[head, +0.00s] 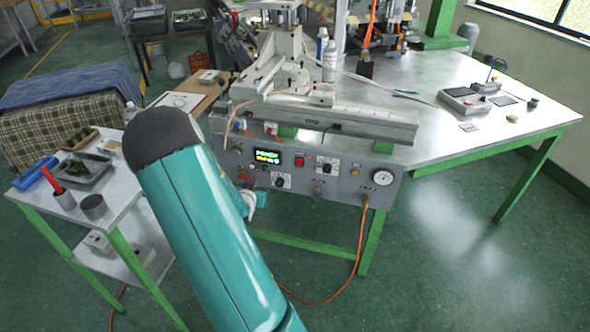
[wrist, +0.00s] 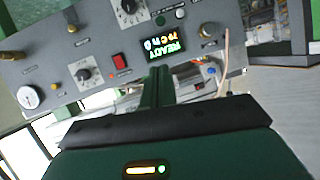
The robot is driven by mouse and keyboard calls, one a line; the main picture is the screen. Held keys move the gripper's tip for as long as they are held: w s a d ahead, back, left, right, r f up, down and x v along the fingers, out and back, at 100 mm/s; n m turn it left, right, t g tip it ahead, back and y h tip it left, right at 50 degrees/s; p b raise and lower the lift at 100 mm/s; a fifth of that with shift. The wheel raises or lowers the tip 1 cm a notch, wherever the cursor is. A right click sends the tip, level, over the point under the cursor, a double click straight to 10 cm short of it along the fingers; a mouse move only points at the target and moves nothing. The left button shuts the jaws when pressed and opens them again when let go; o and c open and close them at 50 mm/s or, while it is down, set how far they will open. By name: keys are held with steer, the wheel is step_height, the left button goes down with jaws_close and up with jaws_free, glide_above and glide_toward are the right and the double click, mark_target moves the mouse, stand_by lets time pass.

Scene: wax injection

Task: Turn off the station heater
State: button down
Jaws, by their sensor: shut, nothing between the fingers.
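The station's grey control panel (head: 345,187) faces me, with a lit display (head: 267,156) reading READY. A red rocker switch (head: 299,160) sits just right of the display; its tilt is too small to tell. In the wrist view the panel appears upside down, with the red switch (wrist: 120,61) left of the lit display (wrist: 165,45). My gripper (wrist: 157,75) is shut and empty, pointing at the panel just below the display in that picture. It looks apart from the switch. In the head view my arm hides most of the gripper.
Black dial knobs (head: 281,180) (head: 326,167) and a round gauge (head: 382,177) share the panel. A metal machine (head: 330,115) stands on the table above it. An orange hose (head: 362,235) hangs below. A side table (head: 50,205) with trays stands at left.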

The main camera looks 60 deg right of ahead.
steer(key=s+d+f+g+h, duration=0.1)
steer(key=s+d+f+h, duration=0.2)
steer(key=s+d, duration=0.3)
steer(key=shift+s+f+g, duration=0.4)
steer(key=shift+s, duration=0.85)
steer(key=shift+d, duration=0.15)
